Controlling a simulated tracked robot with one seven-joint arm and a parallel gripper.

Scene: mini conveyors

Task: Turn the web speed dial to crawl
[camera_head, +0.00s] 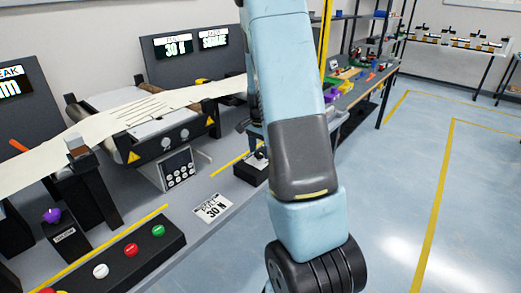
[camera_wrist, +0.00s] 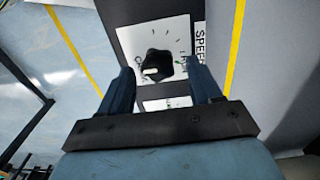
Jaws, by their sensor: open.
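The speed dial is a black lobed knob (camera_wrist: 160,61) on a white plate (camera_wrist: 180,29) in the wrist view. A pale mark shows on the knob's lower left side, toward a small label that seems to start with "CRA". Another label on the right is partly cut off by a finger. A strip beside the plate reads "SPEE". My gripper (camera_wrist: 160,68) is open, with one finger on each side of the knob. Gaps show between the fingers and the knob, and I cannot tell any contact. My gripper is out of sight in the head view.
In the head view, a pale web (camera_head: 130,112) runs over the conveyor rollers. A black button box (camera_head: 125,262) and a purple knob (camera_head: 51,215) are at the left. Open blue floor (camera_head: 400,200) is on the right.

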